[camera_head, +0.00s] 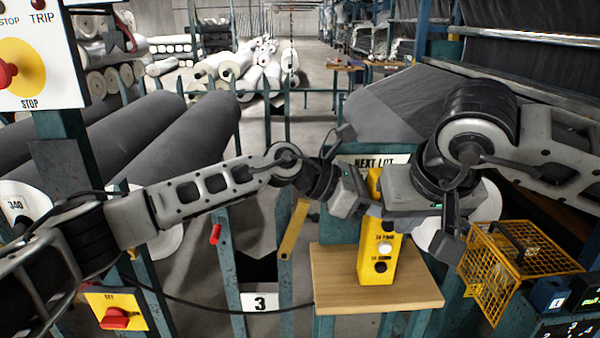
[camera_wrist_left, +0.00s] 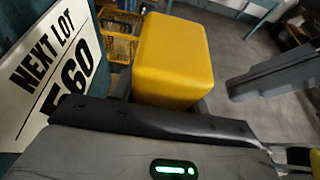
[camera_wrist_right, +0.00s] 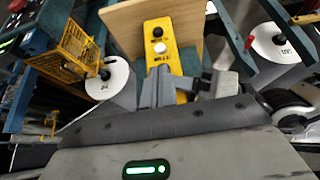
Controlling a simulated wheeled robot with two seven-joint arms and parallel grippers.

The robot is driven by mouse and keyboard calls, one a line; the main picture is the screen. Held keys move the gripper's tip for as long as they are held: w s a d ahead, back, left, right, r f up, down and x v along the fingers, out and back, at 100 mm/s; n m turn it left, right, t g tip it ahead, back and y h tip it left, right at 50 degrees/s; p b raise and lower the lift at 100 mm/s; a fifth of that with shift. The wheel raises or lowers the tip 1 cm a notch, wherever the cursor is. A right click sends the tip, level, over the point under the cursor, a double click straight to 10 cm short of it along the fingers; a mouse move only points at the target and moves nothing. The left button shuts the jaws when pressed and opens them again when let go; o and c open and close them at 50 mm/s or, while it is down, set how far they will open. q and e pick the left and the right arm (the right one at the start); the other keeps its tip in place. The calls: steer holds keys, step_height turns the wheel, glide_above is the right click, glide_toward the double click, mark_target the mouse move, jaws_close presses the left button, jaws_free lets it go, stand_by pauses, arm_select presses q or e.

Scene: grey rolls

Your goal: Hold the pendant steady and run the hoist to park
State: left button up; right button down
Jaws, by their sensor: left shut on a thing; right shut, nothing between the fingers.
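The yellow pendant (camera_head: 372,262) stands upright on a wooden board (camera_head: 330,285). A white button (camera_head: 385,247) sits above a black button (camera_head: 380,267) on its face. My left gripper (camera_head: 366,207) is shut on the pendant's upper part; the pendant's yellow top fills the middle of the left wrist view (camera_wrist_left: 172,60). My right gripper (camera_head: 388,211) is shut and empty in front of the upper part, above the white button. In the right wrist view its closed fingers (camera_wrist_right: 164,88) overlap the pendant; whether they touch it is unclear. Both buttons (camera_wrist_right: 159,40) show beyond them.
A yellow wire basket (camera_head: 515,255) hangs right of the board. A panel with a red switch (camera_head: 115,318) is at lower left, and a STOP panel (camera_head: 38,60) at upper left. Large grey rolls (camera_head: 180,150) lie behind teal posts. A NEXT LOT sign (camera_head: 374,161) stands behind the pendant.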

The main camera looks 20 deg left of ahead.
mark_target(384, 247)
steer(key=s+a+f+m+g+y, duration=0.3)
steer(key=s+a+f+g+y, duration=0.2)
steer(key=s+a+g+y, duration=0.45)
steer(key=w+d+f+m+t+y, duration=0.1)
steer(key=d+f+m+t+y, duration=0.2)
steer(key=d+m+t, duration=0.3)
steer(key=w+d+f+m+t+y, duration=0.1)
steer(key=d+f+m+t+y, duration=0.2)
steer(key=d+m+t, duration=0.3)
steer(key=m+t+y, duration=0.1)
steer(key=m+t, duration=0.2)
steer(key=m, duration=0.4)
steer(key=shift+w+d, duration=0.25)
steer(key=shift+w, duration=0.1)
steer(key=shift+w, duration=0.15)
steer(key=w+a, duration=0.2)
steer(key=w, duration=0.6)
steer(key=shift+a, duration=0.3)
steer(key=shift+w, duration=0.2)
